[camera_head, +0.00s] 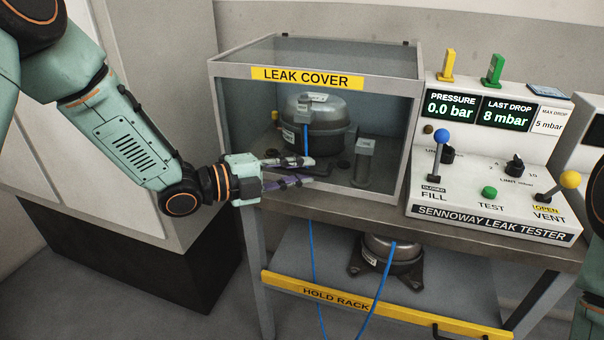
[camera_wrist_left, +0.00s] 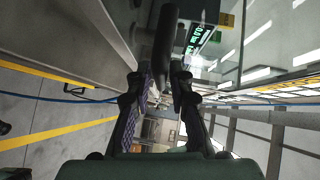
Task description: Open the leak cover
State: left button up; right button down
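The leak cover (camera_head: 313,78) is a grey-framed clear box with a yellow label, standing shut on the bench over a dark compressor (camera_head: 318,125). A dark handle bar (camera_head: 322,167) shows low at its front. My left gripper (camera_head: 312,171) is at this bar, its two fingers apart above and below it. In the left wrist view the dark bar (camera_wrist_left: 165,50) runs between the fingertips (camera_wrist_left: 160,82), close to the right finger. Firm contact cannot be made out. My right gripper is out of view; only part of my right arm shows at the right edge.
The leak tester (camera_head: 495,190) stands right of the cover, with a blue-knobbed lever (camera_head: 442,137) and a yellow-knobbed lever (camera_head: 570,180). It reads 0.0 bar. Below, a second compressor (camera_head: 393,255) sits behind the yellow hold rack bar (camera_head: 335,299). Blue hoses (camera_head: 376,290) hang in front.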

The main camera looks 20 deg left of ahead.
pick_arm(q)
jog(key=shift+w+d, duration=0.1)
jog(key=shift+d, duration=0.25)
grip_shut()
dwell(0.5)
